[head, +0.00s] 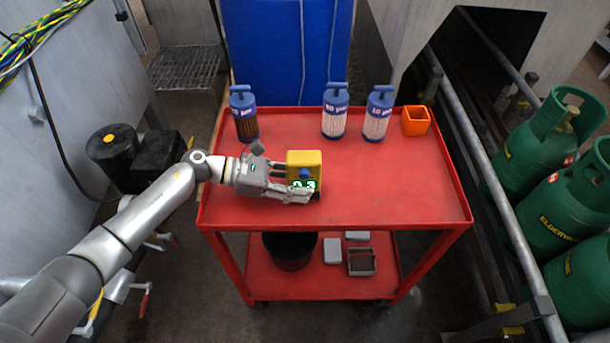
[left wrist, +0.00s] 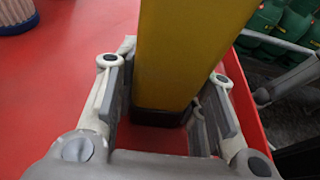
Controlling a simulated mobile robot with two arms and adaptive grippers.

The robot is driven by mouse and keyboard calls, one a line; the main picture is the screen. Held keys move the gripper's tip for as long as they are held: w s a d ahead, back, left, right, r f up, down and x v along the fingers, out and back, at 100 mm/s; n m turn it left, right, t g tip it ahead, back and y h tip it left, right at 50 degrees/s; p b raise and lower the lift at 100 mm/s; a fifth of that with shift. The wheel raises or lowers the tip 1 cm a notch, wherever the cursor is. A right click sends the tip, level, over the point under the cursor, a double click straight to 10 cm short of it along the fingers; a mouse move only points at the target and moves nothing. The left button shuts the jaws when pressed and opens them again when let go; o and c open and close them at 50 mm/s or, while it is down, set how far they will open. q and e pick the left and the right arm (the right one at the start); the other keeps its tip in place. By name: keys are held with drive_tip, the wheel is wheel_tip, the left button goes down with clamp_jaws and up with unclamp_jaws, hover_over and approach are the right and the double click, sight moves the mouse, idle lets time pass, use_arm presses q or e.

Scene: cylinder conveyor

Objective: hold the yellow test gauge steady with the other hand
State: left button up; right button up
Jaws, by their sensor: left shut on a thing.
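The yellow test gauge (head: 304,159) stands upright on the red cart top, left of its middle, with a lit display and a blue knob on its front. My left gripper (head: 292,182) reaches it from the left and is shut on it. In the left wrist view the yellow gauge (left wrist: 185,55) rises between the two fingers of my left gripper (left wrist: 172,95), and its dark base is low by the red surface. My right gripper is not in view.
Several blue-capped filter cartridges (head: 336,115) stand along the back of the red cart (head: 400,190), beside an orange open box (head: 415,120). The right front of the cart top is clear. Green gas cylinders (head: 560,205) stand behind rails at the right.

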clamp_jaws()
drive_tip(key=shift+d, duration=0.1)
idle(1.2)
